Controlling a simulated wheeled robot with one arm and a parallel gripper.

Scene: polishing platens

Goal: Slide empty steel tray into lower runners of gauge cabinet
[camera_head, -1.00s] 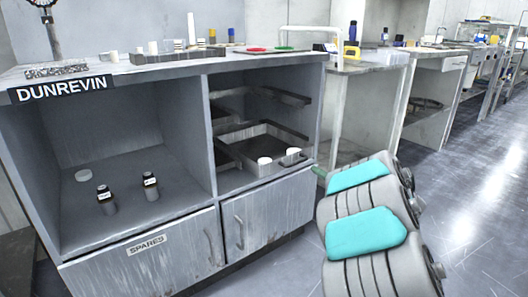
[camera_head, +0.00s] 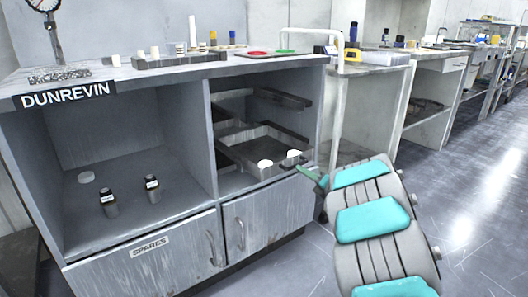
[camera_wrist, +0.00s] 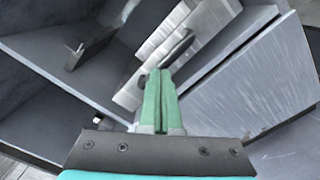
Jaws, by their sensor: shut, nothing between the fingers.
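The steel tray (camera_head: 246,169) is a shallow grey tray in the right bay of the gauge cabinet (camera_head: 212,125). It sits at the level of the lower runners (camera_head: 232,127), with its front near the bay opening; how far it is seated I cannot tell. In the wrist view the fingers (camera_wrist: 160,87) are together and empty, close to a dark bar at the tray front (camera_wrist: 178,47); contact is unclear.
The upper runners (camera_head: 284,97) are empty. Closed doors (camera_head: 268,212) lie below the bays. Floor at right is clear.

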